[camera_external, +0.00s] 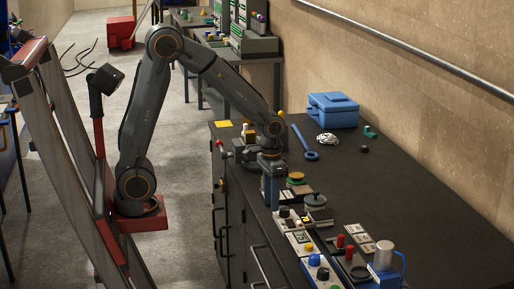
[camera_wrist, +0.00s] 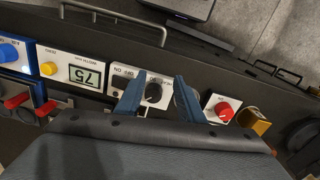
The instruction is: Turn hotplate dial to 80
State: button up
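A black dial (camera_wrist: 153,93) with a small light pointer mark sits on a white panel (camera_wrist: 121,84) with ON/OFF lettering in the wrist view. I cannot read a number scale around it, and no label confirms it as the hotplate dial. My gripper (camera_wrist: 160,96) has its two blue fingers apart, one on each side of this dial; a gap shows beside it, and contact is not visible. In the external view my gripper (camera_external: 271,186) points down over the bench's front edge; its fingertips are hard to make out there.
A panel with a digital display (camera_wrist: 86,76) and a yellow knob (camera_wrist: 47,68) lies left of the dial; a red dial (camera_wrist: 224,111) lies right. The bench's right side is mostly clear.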

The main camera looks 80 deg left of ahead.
aim_at(285, 209)
jog(key=shift+n, duration=0.3)
jog(key=w+r+p, duration=0.1)
jog(key=w+r, duration=0.1)
jog(key=w+r+p, duration=0.1)
jog(key=w+r, duration=0.1)
jog(key=shift+w+a+r, duration=0.1)
jog(key=shift+a+r, duration=0.1)
jog(key=shift+r, duration=0.15)
jog(key=shift+w+d+f+p, duration=0.15)
jog(key=shift+f+p, duration=0.25)
jog(key=shift+f, duration=1.55)
jog(key=shift+d+f+p, duration=0.1)
jog(key=shift+f+p, duration=0.3)
jog(key=shift+f, duration=1.55)
jog(key=c, duration=0.8)
